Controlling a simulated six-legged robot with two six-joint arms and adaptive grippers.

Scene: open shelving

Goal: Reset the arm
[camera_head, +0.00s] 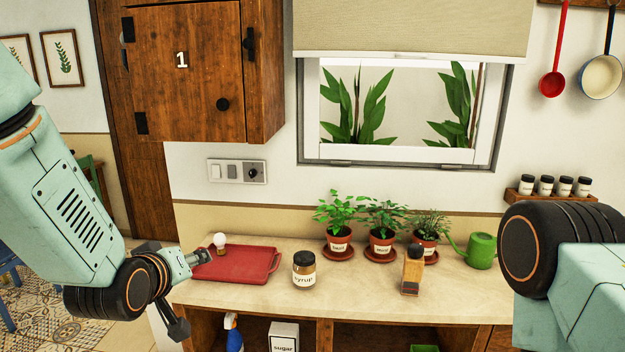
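My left arm comes in from the left and bends at a black wrist joint. My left gripper (192,292) is at the left end of the counter, beside a red tray (245,266); its fingers look spread apart, with nothing between them. My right arm fills the lower right corner. Its gripper is outside the picture.
On the counter (340,300) stand a syrup jar (304,270), a small wooden object (412,270), potted herbs (381,240) and a green watering can (482,250). A white bulb-like thing (220,241) is at the tray. A wooden cabinet (190,70) hangs above.

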